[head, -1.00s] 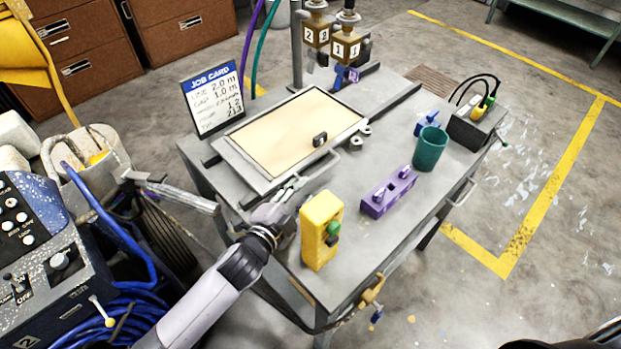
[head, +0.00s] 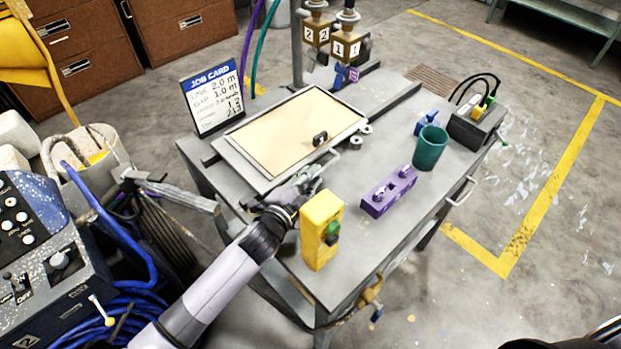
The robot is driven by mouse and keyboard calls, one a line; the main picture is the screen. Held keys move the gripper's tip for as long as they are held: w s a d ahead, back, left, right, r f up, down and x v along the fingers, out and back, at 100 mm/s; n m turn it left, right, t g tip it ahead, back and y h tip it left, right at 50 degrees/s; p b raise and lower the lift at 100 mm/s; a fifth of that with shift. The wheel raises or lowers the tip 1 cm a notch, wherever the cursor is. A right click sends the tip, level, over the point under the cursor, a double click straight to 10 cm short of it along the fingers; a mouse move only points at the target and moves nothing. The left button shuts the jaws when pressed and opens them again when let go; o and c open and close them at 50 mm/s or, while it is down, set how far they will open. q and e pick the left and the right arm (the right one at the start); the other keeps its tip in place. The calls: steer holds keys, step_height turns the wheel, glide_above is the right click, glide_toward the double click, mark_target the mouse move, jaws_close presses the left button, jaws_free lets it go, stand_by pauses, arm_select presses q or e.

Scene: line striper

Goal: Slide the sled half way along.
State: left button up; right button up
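The sled (head: 243,160) is a flat grey tray with a beige panel (head: 300,125) on it. It lies across dark rails on the grey cart top, and a small black block (head: 320,139) stands near its right edge. A thin metal handle (head: 327,163) shows at its near right side. My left gripper (head: 312,180) is low over the cart at the sled's near edge, close to the handle. Its fingers are small and partly blend with the handle, so I cannot tell whether they are open, shut or touching it. My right gripper is not in view.
A yellow control box (head: 318,243) with a green button stands just right of my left wrist. A purple block (head: 388,192), a green cup (head: 430,149) and a dark socket box (head: 474,130) stand farther right. A job card (head: 212,98) and two numbered valves (head: 346,46) are behind.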

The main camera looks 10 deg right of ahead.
mark_target(334, 174)
arm_select(q)
steer(key=shift+s+f, duration=0.1)
steer(key=shift+f, duration=0.15)
jaws_close()
steer(key=shift+s+f, duration=0.1)
steer(key=shift+f, duration=0.1)
steer(key=w+d+b, duration=0.1)
steer(key=d, duration=0.1)
steer(key=w+d+b, duration=0.1)
steer(key=w+d, duration=0.1)
steer(key=w+d+b, duration=0.1)
steer(key=d, duration=0.2)
steer(key=shift+w+f, duration=0.15)
steer(key=shift+w, duration=0.1)
steer(key=shift+s+a, duration=0.1)
steer(key=shift+a, duration=0.15)
steer(key=shift+o, duration=1.9)
jaws_free()
steer(key=shift+d, duration=0.1)
steer(key=shift+r, duration=0.25)
